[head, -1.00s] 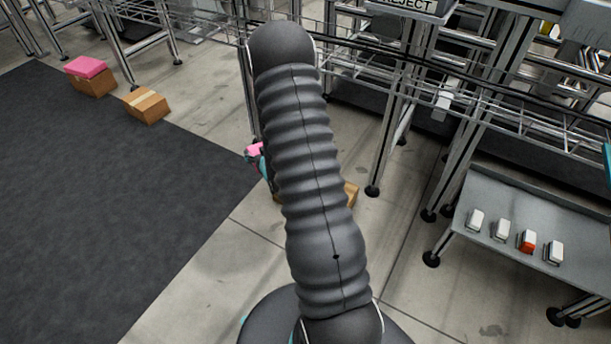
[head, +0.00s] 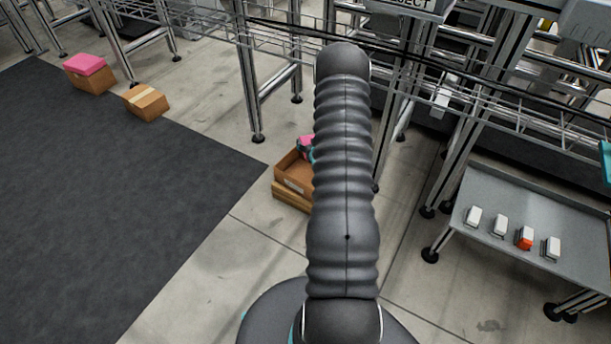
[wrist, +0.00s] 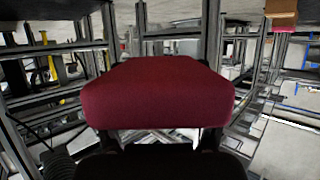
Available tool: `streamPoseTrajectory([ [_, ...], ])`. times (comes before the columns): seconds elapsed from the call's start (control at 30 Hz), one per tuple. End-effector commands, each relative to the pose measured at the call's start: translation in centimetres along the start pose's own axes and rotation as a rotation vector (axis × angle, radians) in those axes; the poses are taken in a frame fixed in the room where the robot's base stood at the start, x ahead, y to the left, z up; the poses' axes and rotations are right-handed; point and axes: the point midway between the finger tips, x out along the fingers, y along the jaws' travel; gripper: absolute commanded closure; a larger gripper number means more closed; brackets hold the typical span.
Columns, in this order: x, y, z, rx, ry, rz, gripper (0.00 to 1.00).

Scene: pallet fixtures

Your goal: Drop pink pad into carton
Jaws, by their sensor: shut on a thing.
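The pink pad (head: 305,142) shows as a small patch beside my arm in the head view. In the wrist view the pad (wrist: 158,92) looks dark red, fills the middle and is held across its near side. My gripper (wrist: 158,140) is shut on it; the fingers are dark and partly hidden by the pad. The open carton (head: 290,178) stands on a wooden base on the floor, just below and left of my arm. The pad appears at the carton's far right edge in the picture; its height above it cannot be told. My arm hides the carton's right part.
Another pink pad (head: 85,64) lies on a brown box (head: 92,81) at the far left, near a closed taped box (head: 147,104). A metal frame (head: 250,90) stands behind the carton. A grey table (head: 500,190) with several small blocks is at right.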

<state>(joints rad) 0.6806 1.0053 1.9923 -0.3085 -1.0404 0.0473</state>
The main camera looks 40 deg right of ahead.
Motion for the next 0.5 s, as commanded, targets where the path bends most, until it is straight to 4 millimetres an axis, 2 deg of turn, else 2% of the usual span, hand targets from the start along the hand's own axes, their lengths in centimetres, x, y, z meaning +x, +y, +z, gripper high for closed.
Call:
streamPoseTrajectory([
  [0.2,1.0,0.0,2.4,0.001,-0.002,0.000,0.46],
  [0.5,1.3,0.0,3.1,0.000,0.000,0.000,0.46],
])
